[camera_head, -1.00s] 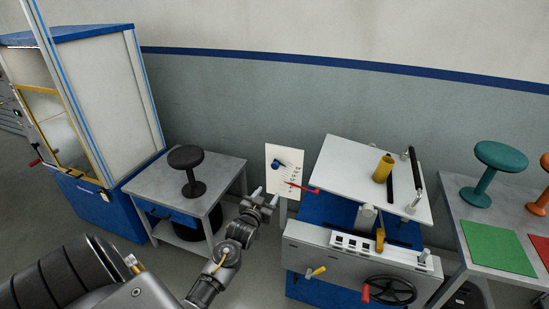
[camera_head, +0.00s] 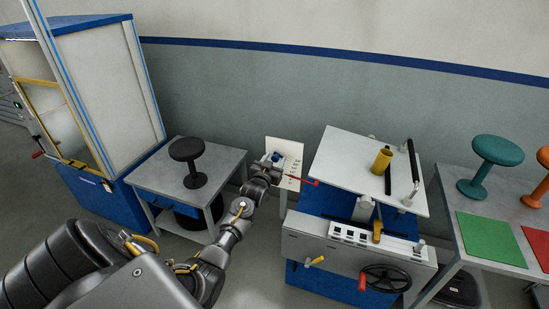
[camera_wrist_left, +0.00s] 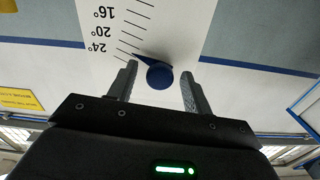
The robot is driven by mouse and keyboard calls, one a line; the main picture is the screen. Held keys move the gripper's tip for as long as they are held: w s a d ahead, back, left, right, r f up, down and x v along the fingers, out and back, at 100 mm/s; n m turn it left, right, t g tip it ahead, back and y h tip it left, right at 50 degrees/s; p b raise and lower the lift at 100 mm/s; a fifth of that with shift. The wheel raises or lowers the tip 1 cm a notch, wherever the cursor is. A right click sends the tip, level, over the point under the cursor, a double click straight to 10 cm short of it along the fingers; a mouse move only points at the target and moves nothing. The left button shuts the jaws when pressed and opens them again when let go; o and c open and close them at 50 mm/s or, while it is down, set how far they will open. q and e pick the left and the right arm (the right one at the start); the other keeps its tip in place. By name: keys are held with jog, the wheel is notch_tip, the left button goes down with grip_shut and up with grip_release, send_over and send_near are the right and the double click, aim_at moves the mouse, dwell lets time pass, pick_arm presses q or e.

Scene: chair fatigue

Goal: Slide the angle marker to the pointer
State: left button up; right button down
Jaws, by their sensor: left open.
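The angle marker is a blue knob with a pointed tip on a white scale board (camera_head: 291,149); the marker (camera_head: 276,156) also shows in the left wrist view (camera_wrist_left: 160,76). There its tip lies near the 24° label, and the numbers appear upside down. My left gripper (camera_wrist_left: 159,73) is open, with one finger on each side of the marker; I cannot tell whether either touches it. In the head view the gripper (camera_head: 273,167) covers the board's lower left part. The red pointer (camera_head: 302,181) reaches from the tilting table onto the board, lower than the marker.
The white tilted plate (camera_head: 345,153) with a yellow cylinder (camera_head: 382,161) stands right of the board, above a handwheel (camera_head: 387,278). A grey table (camera_head: 223,164) with a black stool (camera_head: 187,150) is to the left. Stools and coloured mats lie at far right.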

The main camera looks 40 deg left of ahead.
pick_arm(q)
jog(key=shift+w+a, duration=0.15)
jog(key=shift+w, duration=0.35)
grip_shut()
